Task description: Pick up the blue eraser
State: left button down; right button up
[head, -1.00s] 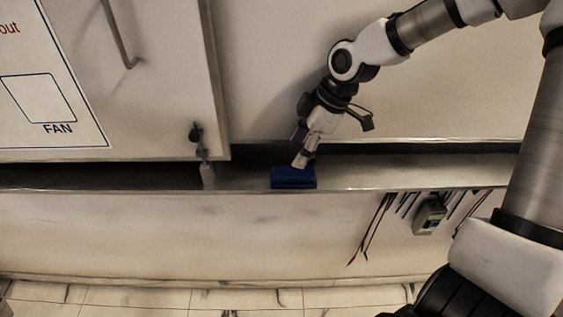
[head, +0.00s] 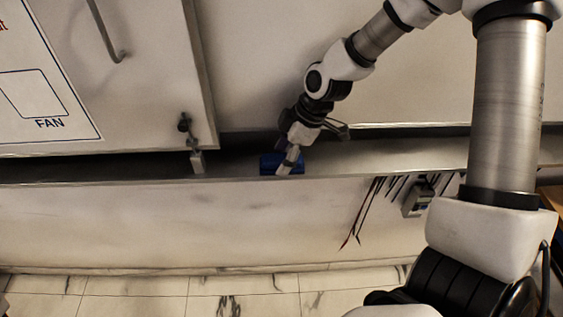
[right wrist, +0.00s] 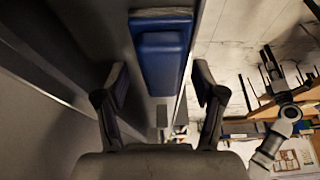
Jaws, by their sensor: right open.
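The blue eraser (head: 269,164) lies on the narrow metal ledge (head: 370,156). My right gripper (head: 288,162) is over it in the head view and hides part of it. In the right wrist view the eraser (right wrist: 160,60) shows a blue body and a grey strip at its far end. It lies ahead of the open fingers of my right gripper (right wrist: 160,85), roughly centred between them. The gripper is empty, and I cannot tell whether a finger touches the eraser. My left gripper is not in view.
A latch (head: 194,155) hangs over the ledge left of the eraser, below the cabinet door (head: 150,100) with a handle. Dark and red leads (head: 362,215) and a small grey meter (head: 417,200) hang on the front right of the eraser. The ledge right of the gripper is clear.

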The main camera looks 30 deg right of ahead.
jog(key=shift+w, duration=0.1)
jog(key=shift+s, duration=0.2)
jog(key=shift+s+r, duration=0.1)
jog(key=shift+c, duration=1.3)
jog(key=c, duration=0.8)
